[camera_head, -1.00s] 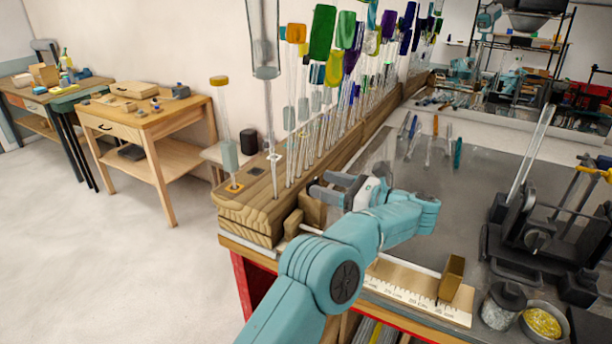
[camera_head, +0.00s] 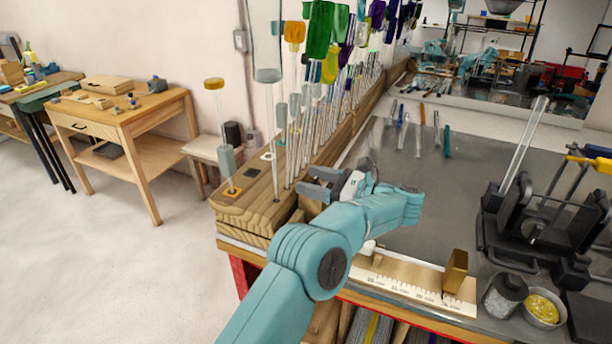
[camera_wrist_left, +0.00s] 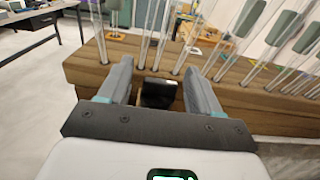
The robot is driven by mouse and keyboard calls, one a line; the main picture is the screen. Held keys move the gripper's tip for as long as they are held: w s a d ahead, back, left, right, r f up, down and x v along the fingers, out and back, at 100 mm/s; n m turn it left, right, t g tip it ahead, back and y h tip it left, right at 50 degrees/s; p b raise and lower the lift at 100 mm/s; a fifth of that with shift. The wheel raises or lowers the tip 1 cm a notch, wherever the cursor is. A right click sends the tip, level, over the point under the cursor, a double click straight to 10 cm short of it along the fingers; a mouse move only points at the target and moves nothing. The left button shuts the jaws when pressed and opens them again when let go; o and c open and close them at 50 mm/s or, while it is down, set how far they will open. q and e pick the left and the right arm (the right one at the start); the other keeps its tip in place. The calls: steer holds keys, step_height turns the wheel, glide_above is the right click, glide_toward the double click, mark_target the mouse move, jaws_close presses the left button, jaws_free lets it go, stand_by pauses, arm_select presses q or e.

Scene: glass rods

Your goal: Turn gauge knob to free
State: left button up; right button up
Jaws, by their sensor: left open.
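The gauge is a pale marked ruler strip (camera_head: 405,277) along the table's front edge, with a brass-coloured block (camera_head: 455,271) upright near its right end. My left arm covers its left part. I cannot make out the knob for certain. My left gripper (camera_head: 310,182) is open beside the front end of the wooden rod rack, fingers pointing left. In the left wrist view the gripper (camera_wrist_left: 158,68) has a dark block (camera_wrist_left: 158,93) in the gap between its fingers, with no clear contact. I cannot tell whether this is the knob. My right gripper is out of view.
The wooden rack (camera_head: 245,212) holds several upright glass rods close to my left gripper. The grey tabletop (camera_head: 425,215) between is mostly clear.

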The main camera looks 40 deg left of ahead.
arm_select(q)
steer(key=shift+a, duration=0.4)
steer(key=shift+d, duration=0.1)
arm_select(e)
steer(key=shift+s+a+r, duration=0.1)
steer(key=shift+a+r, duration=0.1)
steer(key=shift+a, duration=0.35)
